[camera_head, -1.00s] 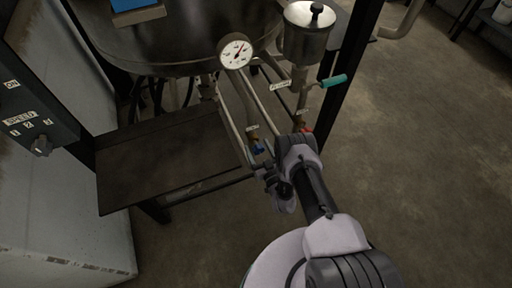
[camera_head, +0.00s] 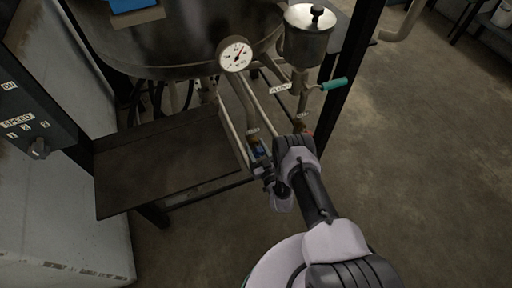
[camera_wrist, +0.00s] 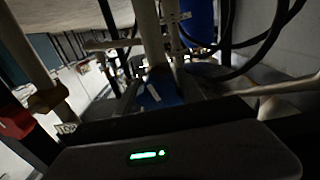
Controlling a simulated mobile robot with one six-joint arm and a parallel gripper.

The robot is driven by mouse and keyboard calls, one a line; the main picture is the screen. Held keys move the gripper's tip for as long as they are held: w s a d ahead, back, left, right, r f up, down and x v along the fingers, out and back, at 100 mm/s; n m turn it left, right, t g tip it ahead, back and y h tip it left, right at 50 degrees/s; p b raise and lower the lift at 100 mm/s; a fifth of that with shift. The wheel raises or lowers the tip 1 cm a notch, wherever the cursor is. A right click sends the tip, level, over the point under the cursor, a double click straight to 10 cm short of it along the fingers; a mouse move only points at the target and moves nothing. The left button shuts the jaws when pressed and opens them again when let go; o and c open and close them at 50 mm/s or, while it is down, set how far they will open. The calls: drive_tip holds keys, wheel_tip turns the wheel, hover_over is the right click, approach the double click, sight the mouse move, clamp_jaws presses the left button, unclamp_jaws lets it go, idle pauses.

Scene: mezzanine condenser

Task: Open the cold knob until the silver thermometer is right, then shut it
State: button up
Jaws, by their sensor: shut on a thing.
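The cold knob is a blue knob (camera_head: 259,150) low on a pipe under the vessel, mostly hidden by my gripper in the head view. It also shows as a blue shape with a white mark in the wrist view (camera_wrist: 160,92). My gripper (camera_head: 262,163) is at this knob and shut on it. The silver thermometer (camera_head: 235,55) is a round white dial with a silver rim on the vessel's front. Its red needle points up and to the right; the numbers are too small to read.
A red knob (camera_wrist: 16,124) stands left in the wrist view. A dark flat shelf (camera_head: 165,160) lies left of my gripper. A control box (camera_head: 25,125) is on the left wall. Floor at right is clear.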

drive_tip(key=shift+s+f+n+p, duration=0.1)
drive_tip(key=shift+n+p, duration=1.15)
drive_tip(key=shift+n, duration=3.2)
drive_tip(key=shift+f+n+p, duration=0.1)
drive_tip(key=shift+n+p, duration=1.1)
drive_tip(key=shift+n, duration=3.55)
drive_tip(key=o, duration=1.4)
drive_tip(key=shift+c, duration=0.2)
drive_tip(key=shift+r, duration=0.1)
